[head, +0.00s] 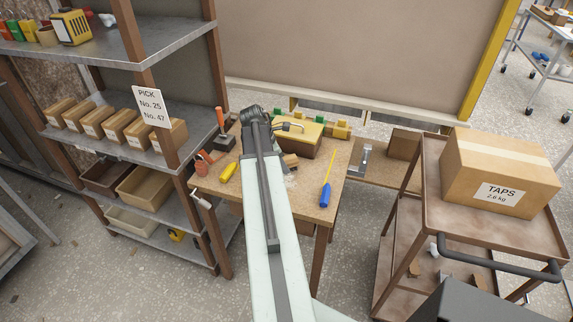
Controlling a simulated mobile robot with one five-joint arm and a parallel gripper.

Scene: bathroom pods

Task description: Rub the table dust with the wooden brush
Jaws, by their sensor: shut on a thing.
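The wooden brush (291,160) shows as a small brown block just right of my arm, above the middle of the wooden table (312,200). My gripper (278,155) is at the far end of my arm and mostly hidden behind it. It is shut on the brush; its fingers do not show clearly. A pale whitish patch of dust (291,180) lies on the table just below the brush in the picture, partly covered by my arm. I cannot tell whether the brush touches the table.
A shelf rack (143,85) stands left, a brown cart (430,190) with a TAPS box (500,170) right.

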